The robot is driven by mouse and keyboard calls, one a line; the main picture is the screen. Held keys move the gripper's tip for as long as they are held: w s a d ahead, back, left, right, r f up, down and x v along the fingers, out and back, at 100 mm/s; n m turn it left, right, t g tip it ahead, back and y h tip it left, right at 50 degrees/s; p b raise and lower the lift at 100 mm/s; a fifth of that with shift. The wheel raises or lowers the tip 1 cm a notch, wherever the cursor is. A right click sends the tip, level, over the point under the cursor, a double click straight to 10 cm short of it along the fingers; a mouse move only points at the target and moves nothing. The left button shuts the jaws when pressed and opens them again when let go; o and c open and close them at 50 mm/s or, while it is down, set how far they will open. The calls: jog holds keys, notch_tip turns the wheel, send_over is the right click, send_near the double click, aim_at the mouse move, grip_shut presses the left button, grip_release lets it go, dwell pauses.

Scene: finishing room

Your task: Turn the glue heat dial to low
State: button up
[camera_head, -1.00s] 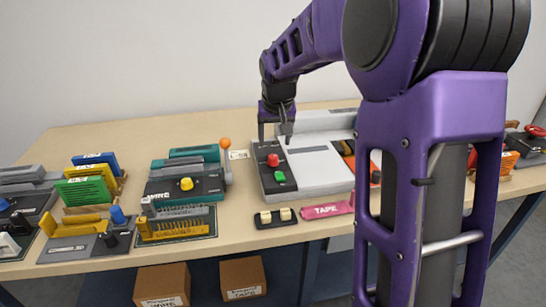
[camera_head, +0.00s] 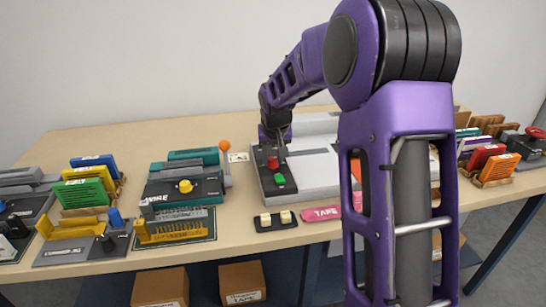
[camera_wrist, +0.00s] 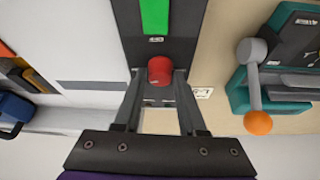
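A light grey machine (camera_head: 310,172) with a dark control panel stands at the middle of the table. The panel carries a red round knob (camera_head: 272,163) and a green block-shaped control (camera_head: 280,179). In the wrist view the red knob (camera_wrist: 160,70) lies between the fingertips, and the green control (camera_wrist: 155,15) is beyond it. I cannot read which control is the glue heat dial or its setting. My gripper (camera_wrist: 160,76) points down at the panel, with one finger on each side of the red knob. The fingers look apart, with small gaps beside the knob.
A teal wire machine (camera_head: 185,185) with a yellow knob and an orange-ball lever (camera_head: 225,145) stands to the left. My arm hides part of the right side.

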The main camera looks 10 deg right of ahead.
grip_shut()
